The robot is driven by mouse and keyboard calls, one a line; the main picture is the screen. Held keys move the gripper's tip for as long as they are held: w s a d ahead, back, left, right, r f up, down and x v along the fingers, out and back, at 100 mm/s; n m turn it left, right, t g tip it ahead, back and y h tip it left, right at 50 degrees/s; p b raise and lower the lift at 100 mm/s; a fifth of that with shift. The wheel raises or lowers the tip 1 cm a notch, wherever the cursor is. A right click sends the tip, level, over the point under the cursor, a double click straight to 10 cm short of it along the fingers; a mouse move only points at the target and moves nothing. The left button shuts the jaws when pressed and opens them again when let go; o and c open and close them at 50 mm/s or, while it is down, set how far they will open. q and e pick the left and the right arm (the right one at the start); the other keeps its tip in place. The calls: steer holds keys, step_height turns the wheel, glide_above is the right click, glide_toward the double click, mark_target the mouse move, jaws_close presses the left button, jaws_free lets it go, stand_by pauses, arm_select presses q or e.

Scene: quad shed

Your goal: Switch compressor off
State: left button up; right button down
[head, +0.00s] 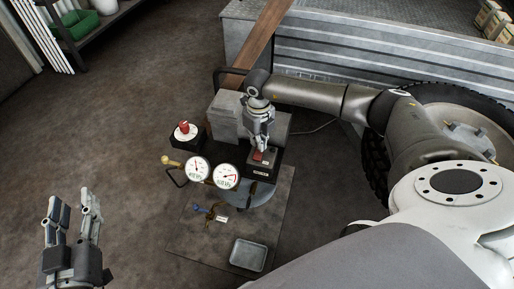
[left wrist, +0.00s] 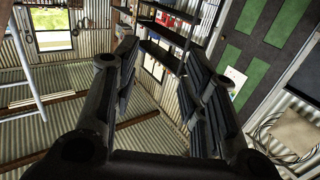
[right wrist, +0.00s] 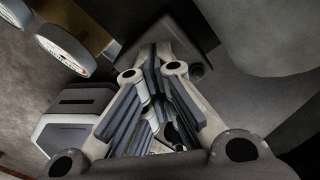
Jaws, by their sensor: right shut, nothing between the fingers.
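The compressor (head: 228,122) stands on the floor with a grey body and two white dial gauges (head: 226,176) at its front. A black switch box with a red rocker (head: 258,156) sits at its right side. My right gripper (head: 260,144) is shut and empty, pointing down with its fingertips at or just above the red rocker. I cannot tell whether they touch, and the fingers partly hide the rocker. In the right wrist view the closed fingers (right wrist: 155,80) cover the spot below. My left gripper (head: 76,205) is open and empty at the lower left, away from the compressor.
A black box with a red knob (head: 184,128) stands left of the compressor. A small grey tray (head: 248,254) and brass fittings (head: 211,217) lie on the mat in front. A metal trailer side (head: 380,65) and tyre are at the right. Floor at the left is clear.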

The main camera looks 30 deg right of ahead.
arm_select(q)
steer(key=shift+s+d+r+t+h+b, duration=0.2)
steer(key=shift+r+t, duration=0.3)
steer(key=shift+r, duration=0.35)
steer(key=shift+w+d+r+t+h+b, duration=0.1)
steer(key=shift+r+t+h+b, duration=0.15)
steer(key=shift+r+t, duration=0.45)
arm_select(e)
steer(key=shift+f, duration=0.7)
arm_select(q)
steer(key=shift+s+r+t, duration=0.15)
steer(key=shift+r+t, duration=0.15)
steer(key=shift+r, duration=0.4)
steer(key=shift+s+r+t, duration=0.1)
steer(key=shift+r+t, duration=0.2)
steer(key=shift+r, duration=0.4)
arm_select(e)
steer(key=shift+f, duration=0.35)
